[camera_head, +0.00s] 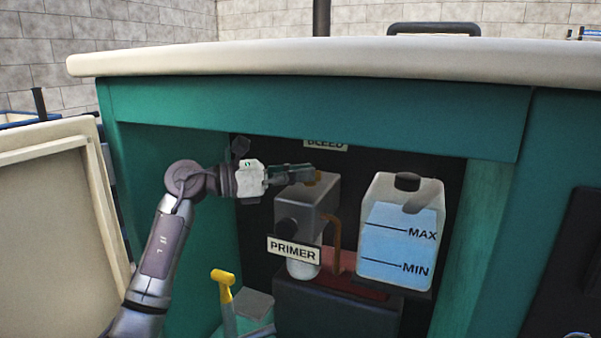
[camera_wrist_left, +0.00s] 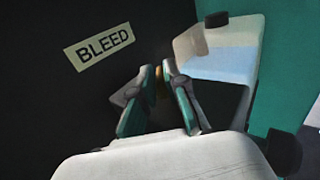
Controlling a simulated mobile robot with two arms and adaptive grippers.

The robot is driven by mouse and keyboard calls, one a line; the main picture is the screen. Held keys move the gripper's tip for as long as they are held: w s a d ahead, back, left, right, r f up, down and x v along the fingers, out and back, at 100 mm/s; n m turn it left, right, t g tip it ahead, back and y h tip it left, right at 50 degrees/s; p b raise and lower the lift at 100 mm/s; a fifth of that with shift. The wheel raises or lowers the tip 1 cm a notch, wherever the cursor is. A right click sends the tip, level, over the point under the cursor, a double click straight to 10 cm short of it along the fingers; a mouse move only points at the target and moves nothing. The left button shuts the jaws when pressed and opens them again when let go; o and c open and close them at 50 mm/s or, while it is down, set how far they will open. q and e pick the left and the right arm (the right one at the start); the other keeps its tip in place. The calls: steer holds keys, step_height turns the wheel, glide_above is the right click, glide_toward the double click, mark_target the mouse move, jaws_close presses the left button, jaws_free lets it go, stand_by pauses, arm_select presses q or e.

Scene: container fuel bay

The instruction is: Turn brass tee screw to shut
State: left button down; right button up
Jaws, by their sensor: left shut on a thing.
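The brass tee screw (camera_head: 315,180) shows as a small brassy bit on top of the grey primer housing (camera_head: 308,202), under the BLEED label (camera_head: 326,145). My left gripper (camera_head: 309,174) reaches in from the left, level above the housing, with its fingers shut on the screw. In the left wrist view, a sliver of brass (camera_wrist_left: 160,84) shows between the two fingers of the left gripper (camera_wrist_left: 157,75). Most of the screw is hidden by the fingers, so its turn angle cannot be told. My right gripper is not in view.
A translucent tank (camera_head: 385,270) with blue fluid and MAX and MIN marks stands right of the housing. A PRIMER plate (camera_head: 294,250) fronts the housing. A yellow-topped handle (camera_head: 222,277) stands low at left. The green cabinet frame (camera_head: 320,115) and pale countertop (camera_head: 320,60) close the bay above.

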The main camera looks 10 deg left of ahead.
arm_select(q)
steer(key=shift+w+m+g+h, duration=0.15)
steer(key=shift+m+g+h, duration=0.25)
steer(key=shift+g, duration=0.3)
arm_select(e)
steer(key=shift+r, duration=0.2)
arm_select(q)
steer(key=shift+m+g, duration=0.3)
steer(key=shift+g, duration=0.1)
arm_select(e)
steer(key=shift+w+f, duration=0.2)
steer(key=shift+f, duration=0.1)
arm_select(q)
steer(key=shift+f+m+g+h, duration=0.1)
steer(key=shift+m+g+h, duration=0.2)
steer(key=shift+m+g, duration=0.15)
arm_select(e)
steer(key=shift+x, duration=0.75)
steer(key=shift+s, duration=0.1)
arm_select(q)
steer(key=c, duration=1.2)
jaws_free()
steer(key=shift+a, duration=0.1)
